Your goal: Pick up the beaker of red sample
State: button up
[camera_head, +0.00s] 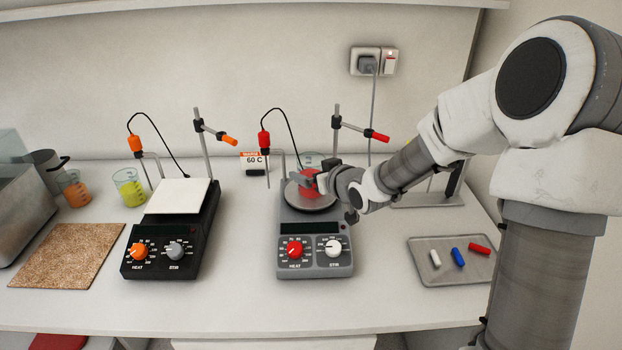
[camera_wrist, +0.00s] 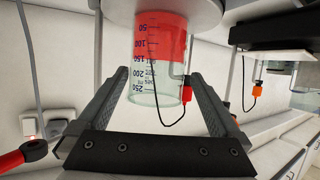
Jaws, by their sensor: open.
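The beaker of red sample (camera_head: 311,159) stands on the round plate of the grey hotplate (camera_head: 316,258) in the head view, partly hidden by my gripper (camera_head: 322,182). In the wrist view, which is upside down, the clear beaker (camera_wrist: 157,92) shows black graduations and red liquid (camera_wrist: 163,38) in its lower part. My gripper's two dark fingers (camera_wrist: 158,76) are open, one on each side of the beaker. A gap seems to show beside the glass, but I cannot tell whether a finger touches it.
A black hotplate (camera_head: 167,247) with a white top stands at left, with beakers of yellow (camera_head: 130,190) and orange liquid (camera_head: 76,193) beyond it. A red-handled probe (camera_head: 265,143) and a clamp rod (camera_head: 336,130) flank the plate. A tray (camera_head: 440,270) holds small coloured bars at right.

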jog(key=shift+d+x, duration=0.2)
jog(key=shift+x, duration=2.45)
jog(key=c, duration=1.3)
jog(key=shift+c, duration=0.7)
jog(key=shift+r, duration=0.15)
